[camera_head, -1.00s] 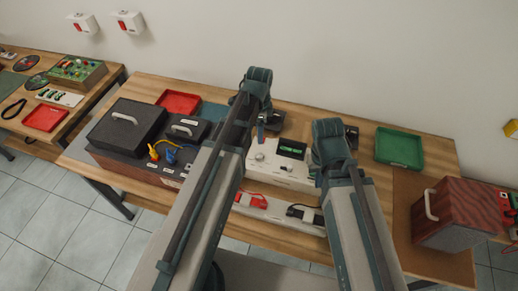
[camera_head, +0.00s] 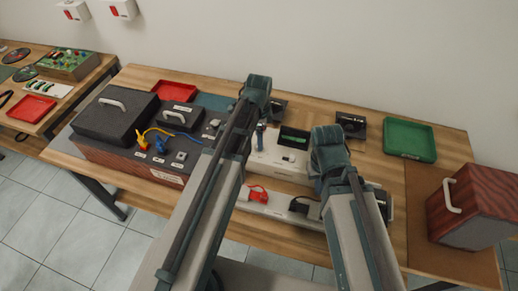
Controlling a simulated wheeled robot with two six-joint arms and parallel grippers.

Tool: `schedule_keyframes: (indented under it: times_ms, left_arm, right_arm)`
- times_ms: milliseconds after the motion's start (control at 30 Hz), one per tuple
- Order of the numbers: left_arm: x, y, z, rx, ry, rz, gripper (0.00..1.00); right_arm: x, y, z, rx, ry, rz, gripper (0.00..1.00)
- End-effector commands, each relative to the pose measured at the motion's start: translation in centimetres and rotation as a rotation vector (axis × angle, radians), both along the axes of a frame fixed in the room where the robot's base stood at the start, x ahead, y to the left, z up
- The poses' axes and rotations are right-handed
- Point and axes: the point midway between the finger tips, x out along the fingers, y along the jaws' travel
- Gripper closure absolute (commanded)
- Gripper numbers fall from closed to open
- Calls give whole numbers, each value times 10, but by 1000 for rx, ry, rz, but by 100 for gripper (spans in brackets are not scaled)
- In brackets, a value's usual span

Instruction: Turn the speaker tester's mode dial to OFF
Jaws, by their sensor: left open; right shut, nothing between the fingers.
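The speaker tester (camera_head: 268,157) is a white box with a dark green display (camera_head: 294,138), in the middle of the table. Its mode dial cannot be made out clearly now; my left arm and gripper cover that part. My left gripper (camera_head: 261,136) is open and empty, pointing down at the tester's left part; I cannot tell whether it touches it. My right gripper (camera_head: 325,165) is shut and empty at the tester's right side, with its fingertips mostly hidden behind my own wrist.
Red and black clips (camera_head: 257,193) lie on a white strip in front. A dark cased unit (camera_head: 128,160) with yellow and blue plugs stands left. A green tray (camera_head: 410,152) and a wooden speaker box (camera_head: 478,210) are right. A black part (camera_head: 350,124) lies behind my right wrist.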

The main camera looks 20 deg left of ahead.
Motion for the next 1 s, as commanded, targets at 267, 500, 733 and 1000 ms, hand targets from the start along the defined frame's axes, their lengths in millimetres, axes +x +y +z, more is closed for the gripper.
schedule_keyframes:
  times_ms: [267,500,733,1000]
  left_arm:
    - [0,0,-27,0,0,0,31]
    - [0,0,-26,0,0,0,31]
    - [0,0,-26,0,0,0,66]
    - [0,0,-26,0,0,0,100]
  right_arm:
    - [0,0,-27,0,0,0,100]
    - [0,0,-26,0,0,0,100]
    - [0,0,-26,0,0,0,100]
    - [0,0,-26,0,0,0,100]
